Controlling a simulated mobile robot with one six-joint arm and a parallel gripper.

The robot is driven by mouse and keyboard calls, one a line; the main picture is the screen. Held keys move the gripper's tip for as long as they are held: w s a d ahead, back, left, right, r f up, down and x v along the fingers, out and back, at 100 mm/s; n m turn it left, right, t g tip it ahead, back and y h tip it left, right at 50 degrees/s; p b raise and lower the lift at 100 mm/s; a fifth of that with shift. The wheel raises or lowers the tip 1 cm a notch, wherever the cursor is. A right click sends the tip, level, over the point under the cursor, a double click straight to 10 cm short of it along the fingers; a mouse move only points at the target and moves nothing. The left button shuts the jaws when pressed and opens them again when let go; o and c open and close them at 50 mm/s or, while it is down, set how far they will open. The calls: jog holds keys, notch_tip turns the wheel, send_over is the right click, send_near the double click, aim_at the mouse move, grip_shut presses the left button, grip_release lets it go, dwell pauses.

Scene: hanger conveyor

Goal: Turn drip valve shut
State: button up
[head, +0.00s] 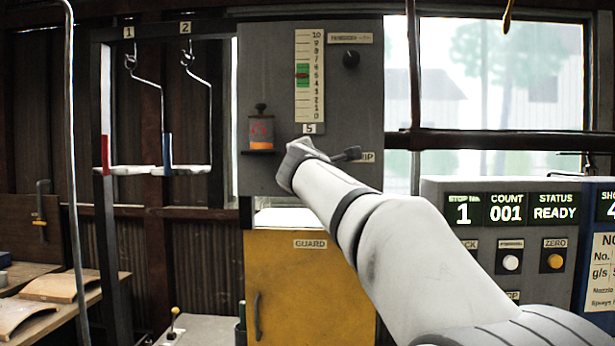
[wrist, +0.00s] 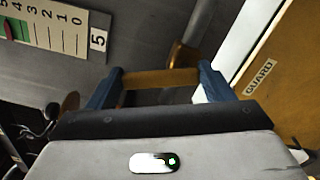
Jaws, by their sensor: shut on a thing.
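The drip valve is on the grey panel (head: 275,50), beside a partly covered label (head: 367,157) ending in "IP". A dark lever-like piece (head: 346,155) shows there past my arm; I cannot tell whether it belongs to the valve or to my gripper. In the wrist view, my gripper (wrist: 160,79) has its two blue fingers closed on a brown bar (wrist: 160,77) that spans between them, likely the valve handle. Another brown piece (wrist: 184,57) shows just beyond it. In the head view my arm hides the fingers and most of the valve.
Above is a level scale (head: 309,75) with a green band and red mark. A small orange-bottomed container (head: 261,130) stands on a ledge left of my wrist. The yellow guard (head: 290,290) is below. A control console (head: 460,255) stands right. Hooks hang left.

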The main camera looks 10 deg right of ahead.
jog(key=shift+s+d+m+b, duration=0.1)
jog(key=shift+d+m+b, duration=0.2)
jog(key=shift+m+b, duration=0.55)
jog(key=shift+s+d+m+b, duration=0.1)
jog(key=shift+d+m+b, duration=0.2)
jog(key=shift+m, duration=1.05)
jog(key=o, duration=1.4)
jog(key=b+v, duration=0.2)
jog(key=v, duration=0.5)
jog(key=shift+s, duration=0.35)
jog(key=shift+a, duration=0.15)
